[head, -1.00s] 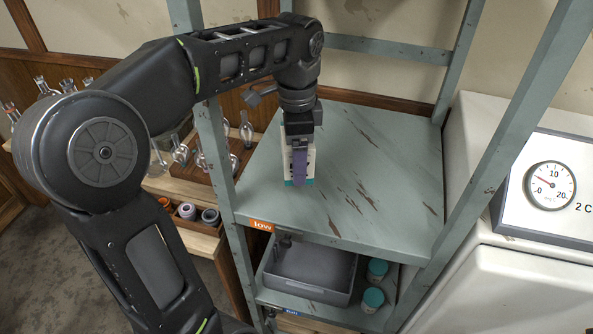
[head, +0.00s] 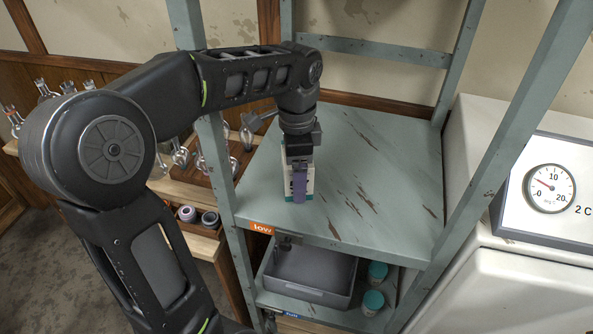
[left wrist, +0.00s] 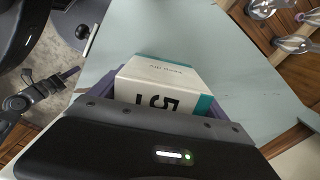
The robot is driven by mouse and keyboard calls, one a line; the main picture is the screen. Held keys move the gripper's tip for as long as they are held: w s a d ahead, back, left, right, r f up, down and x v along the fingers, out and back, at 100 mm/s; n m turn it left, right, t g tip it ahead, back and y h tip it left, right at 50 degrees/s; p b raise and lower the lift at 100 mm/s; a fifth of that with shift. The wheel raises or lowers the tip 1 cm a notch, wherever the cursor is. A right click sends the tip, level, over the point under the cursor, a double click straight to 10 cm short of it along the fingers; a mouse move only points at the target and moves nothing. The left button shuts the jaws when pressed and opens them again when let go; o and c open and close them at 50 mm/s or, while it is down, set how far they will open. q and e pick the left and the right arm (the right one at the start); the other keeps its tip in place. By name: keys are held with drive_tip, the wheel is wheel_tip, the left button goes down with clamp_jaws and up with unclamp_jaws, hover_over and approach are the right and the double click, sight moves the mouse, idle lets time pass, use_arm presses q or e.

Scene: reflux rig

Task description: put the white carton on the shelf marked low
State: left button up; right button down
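The white carton (head: 310,184) with a teal band stands upright over the front left part of the grey-green shelf (head: 375,170) with the orange "low" label (head: 261,228). My left gripper (head: 299,184) is shut on it from above, its purple fingers at the carton's sides. In the left wrist view the carton (left wrist: 160,78) shows its white face and teal edge between the fingers. I cannot tell whether its base touches the shelf. My right gripper (left wrist: 66,75) seems to show small and dark at the left of the left wrist view; its opening is unclear.
Green uprights (head: 220,170) frame the shelf. A lower shelf holds a grey bin (head: 310,274) and two teal-lidded jars (head: 375,285). Glassware (head: 180,153) stands at left, a white cabinet with a gauge (head: 549,188) at right. The low shelf's right side is clear.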

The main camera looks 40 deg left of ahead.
use_arm(q)
drive_tip(key=shift+o, duration=1.2)
drive_tip(key=shift+r, duration=0.1)
drive_tip(key=shift+r, duration=0.5)
wheel_tip(320, 180, up, 5)
drive_tip(key=shift+f+p, duration=0.1)
drive_tip(key=shift+p, duration=0.35)
wheel_tip(320, 180, up, 6)
drive_tip(key=p, duration=0.5)
drive_tip(key=shift+f, duration=0.15)
drive_tip(key=shift+r+p, duration=0.35)
drive_tip(key=shift+p, duration=0.1)
